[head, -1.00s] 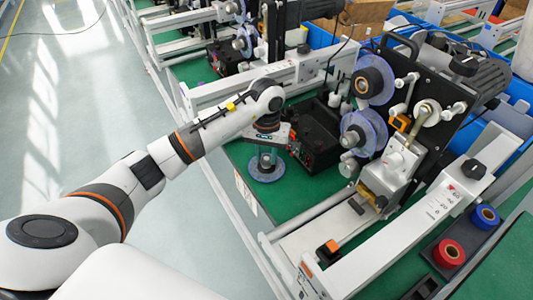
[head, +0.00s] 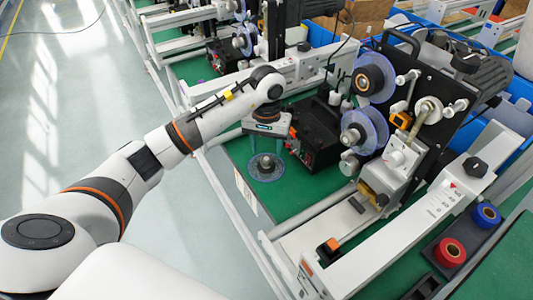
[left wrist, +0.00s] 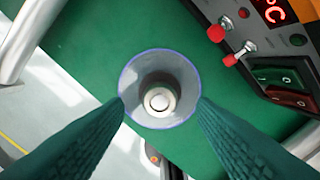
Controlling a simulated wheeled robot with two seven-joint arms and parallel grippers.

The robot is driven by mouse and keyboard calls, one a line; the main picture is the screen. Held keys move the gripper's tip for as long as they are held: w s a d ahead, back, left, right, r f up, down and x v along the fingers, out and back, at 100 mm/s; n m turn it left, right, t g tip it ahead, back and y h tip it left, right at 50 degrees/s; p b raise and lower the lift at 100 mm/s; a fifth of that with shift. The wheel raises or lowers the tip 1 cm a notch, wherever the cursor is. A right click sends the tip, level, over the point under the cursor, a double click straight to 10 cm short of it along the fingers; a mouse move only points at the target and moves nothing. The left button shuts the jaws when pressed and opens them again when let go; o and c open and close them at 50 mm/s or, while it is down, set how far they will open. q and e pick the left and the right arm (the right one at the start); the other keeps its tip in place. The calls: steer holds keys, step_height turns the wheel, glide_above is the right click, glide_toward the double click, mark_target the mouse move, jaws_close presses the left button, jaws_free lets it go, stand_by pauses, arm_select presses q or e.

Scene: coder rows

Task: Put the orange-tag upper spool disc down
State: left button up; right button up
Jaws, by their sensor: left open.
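A clear bluish spool disc (head: 266,172) with a grey metal hub lies flat on the green table top, near its left edge. I cannot make out an orange tag on it. In the left wrist view, the disc (left wrist: 136,107) is below my gripper with its hub facing up. My left gripper (head: 266,143) is open and empty above the disc, apart from it. Its two dark green fingers show at either side in the left wrist view (left wrist: 160,105). Two more discs sit on the machine, an upper one (head: 388,84) and a lower one (head: 376,127). My right gripper is out of view.
A black control box (head: 316,135) with red switches stands just right of the disc. The black machine plate (head: 425,80) is further right. Green table in front of the disc is clear.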

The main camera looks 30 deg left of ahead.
mark_target(266, 158)
arm_select(q)
step_height(266, 158, up, 9)
steer(key=shift+b, duration=0.4)
stand_by(1.2)
